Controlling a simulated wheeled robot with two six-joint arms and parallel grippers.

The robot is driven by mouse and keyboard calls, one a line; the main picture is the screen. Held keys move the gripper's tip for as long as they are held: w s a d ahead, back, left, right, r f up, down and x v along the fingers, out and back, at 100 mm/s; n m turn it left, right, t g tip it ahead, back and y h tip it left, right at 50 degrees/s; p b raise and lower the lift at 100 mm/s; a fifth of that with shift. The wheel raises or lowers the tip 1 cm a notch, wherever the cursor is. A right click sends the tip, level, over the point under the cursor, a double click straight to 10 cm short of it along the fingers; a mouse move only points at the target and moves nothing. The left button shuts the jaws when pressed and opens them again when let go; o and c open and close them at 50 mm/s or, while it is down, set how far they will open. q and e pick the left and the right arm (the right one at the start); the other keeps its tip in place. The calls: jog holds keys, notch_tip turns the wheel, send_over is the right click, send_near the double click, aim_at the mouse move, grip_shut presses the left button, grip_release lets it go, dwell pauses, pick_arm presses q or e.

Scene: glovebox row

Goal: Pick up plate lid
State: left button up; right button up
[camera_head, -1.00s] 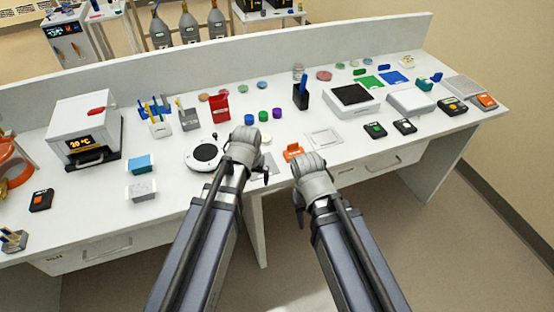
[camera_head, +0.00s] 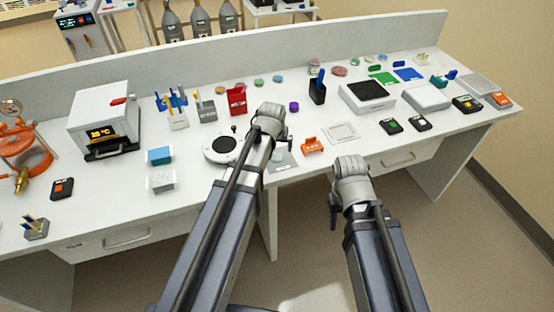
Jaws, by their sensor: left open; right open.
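A pale, flat, square piece with a raised rim, which looks like the plate lid (camera_head: 341,132), lies on the white bench near its front edge. My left gripper (camera_head: 276,150) is over the bench, left of the lid and apart from it. Its wrist hides part of the bench behind it. My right gripper (camera_head: 333,210) hangs in front of the bench edge, nearer than the lid and below it in the picture. Both grippers are open and seem empty; their fingers show only partly.
A grey flat square (camera_head: 284,160) lies beside my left gripper, partly hidden. An orange holder (camera_head: 312,145) stands between it and the lid. A round white device (camera_head: 222,148) is to the left. A low wall (camera_head: 215,58) backs the bench.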

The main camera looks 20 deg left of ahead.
aim_at(276, 156)
pick_arm(q)
jog(key=shift+w+a+f+b, duration=0.1)
jog(key=shift+w+f+b, duration=0.1)
jog(key=shift+f+b, duration=1)
jog(key=shift+w+a+f+b, duration=0.1)
jog(key=shift+w+f+b, duration=0.05)
jog(key=shift+f+b, duration=1.05)
jog(key=shift+w+f, duration=0.2)
jog(key=shift+r, duration=0.1)
jog(key=c, duration=1.3)
